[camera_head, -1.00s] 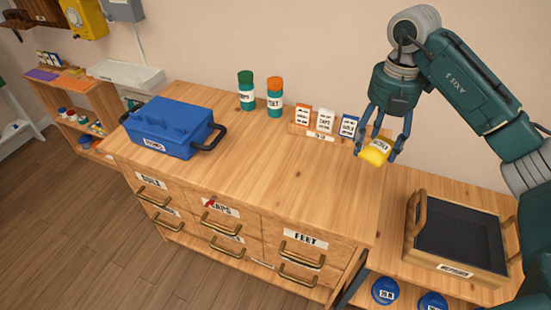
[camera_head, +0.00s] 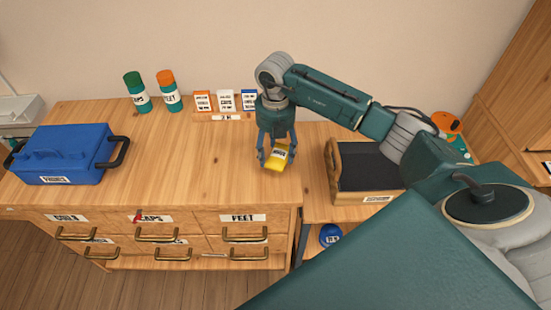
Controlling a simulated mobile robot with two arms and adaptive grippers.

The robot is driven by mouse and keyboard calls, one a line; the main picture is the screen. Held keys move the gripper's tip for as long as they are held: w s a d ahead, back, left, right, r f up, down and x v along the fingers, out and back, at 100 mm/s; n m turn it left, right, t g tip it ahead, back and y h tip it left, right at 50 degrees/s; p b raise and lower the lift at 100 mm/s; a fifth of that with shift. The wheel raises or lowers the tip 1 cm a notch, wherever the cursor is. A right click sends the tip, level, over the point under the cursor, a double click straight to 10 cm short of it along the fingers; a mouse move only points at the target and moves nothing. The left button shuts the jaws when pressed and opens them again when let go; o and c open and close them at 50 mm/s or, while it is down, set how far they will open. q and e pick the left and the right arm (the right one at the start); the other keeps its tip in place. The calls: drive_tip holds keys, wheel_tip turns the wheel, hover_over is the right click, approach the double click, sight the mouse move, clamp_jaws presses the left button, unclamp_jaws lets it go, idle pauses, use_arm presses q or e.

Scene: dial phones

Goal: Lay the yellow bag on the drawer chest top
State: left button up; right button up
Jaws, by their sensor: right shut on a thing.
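The small yellow bag (camera_head: 275,166), with a white label, is between the fingers of my right gripper (camera_head: 275,158). The gripper points down over the right part of the drawer chest top (camera_head: 205,165), near its right edge. The bag is at or just above the wood; I cannot tell whether it touches. The chest has labelled drawers with brass handles in front. My left gripper is not in view.
A blue toolbox (camera_head: 62,155) stands at the chest's left end. A green-capped bottle (camera_head: 137,93), an orange-capped bottle (camera_head: 169,92) and a rack of small boxes (camera_head: 225,102) line the back. A dark tray (camera_head: 335,178) stands right of the chest. The middle top is clear.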

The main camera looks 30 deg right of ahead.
sight(276, 160)
wheel_tip(276, 160, down, 4)
drive_tip(key=shift+s+r+p, duration=0.1)
drive_tip(key=shift+r+p, duration=0.1)
drive_tip(key=shift+p, duration=0.1)
drive_tip(key=shift+f, duration=0.2)
drive_tip(key=shift+f, duration=0.15)
drive_tip(key=o, duration=1.1)
drive_tip(key=shift+o, duration=0.2)
